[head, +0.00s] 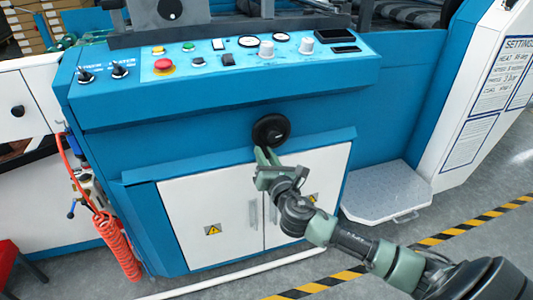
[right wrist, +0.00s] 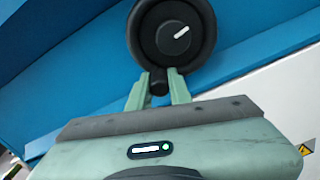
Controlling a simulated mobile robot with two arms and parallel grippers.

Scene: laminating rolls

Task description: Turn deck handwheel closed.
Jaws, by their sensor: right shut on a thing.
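The black deck handwheel (head: 271,131) sits on the blue front of the machine, below the control panel. In the right wrist view the handwheel (right wrist: 172,33) fills the top middle, with a white mark on its hub pointing to the upper right. A short black handle (right wrist: 159,84) sticks out at the wheel's bottom. My right gripper (head: 266,156) comes up from below, and its green fingers (right wrist: 160,88) are shut on this handle from both sides. My left gripper is not in either view.
The control panel (head: 200,60) has a red button, switches and gauges above the wheel. White cabinet doors (head: 215,205) lie below it. A grey step (head: 387,192) stands at the right, and an orange coiled hose (head: 118,245) hangs at the left.

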